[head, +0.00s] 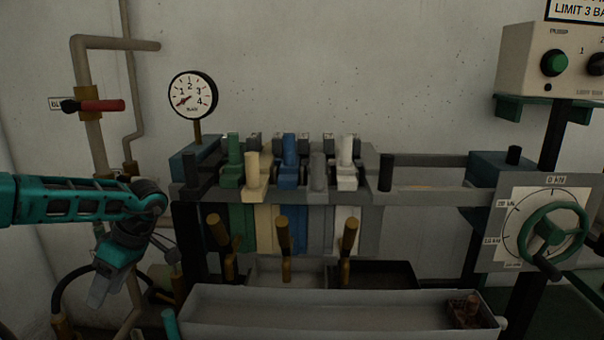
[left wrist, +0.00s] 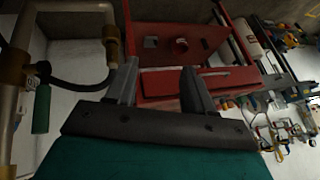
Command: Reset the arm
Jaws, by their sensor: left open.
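My left arm comes in from the left in the head view, teal with dark joints. Its gripper (head: 103,288) points downward, left of the condenser rack and in front of the pipes. In the left wrist view the two grey fingers of my left gripper (left wrist: 159,78) stand apart with nothing between them. The gripper is open and empty. My right gripper is not in view.
Close by are a pipe with a red-handled valve (head: 102,106), a pressure gauge (head: 193,94), a clamped plate stack (head: 290,195), a grey trough (head: 330,312) and a green handwheel (head: 552,236). A red cabinet (left wrist: 180,45) shows beyond the fingers.

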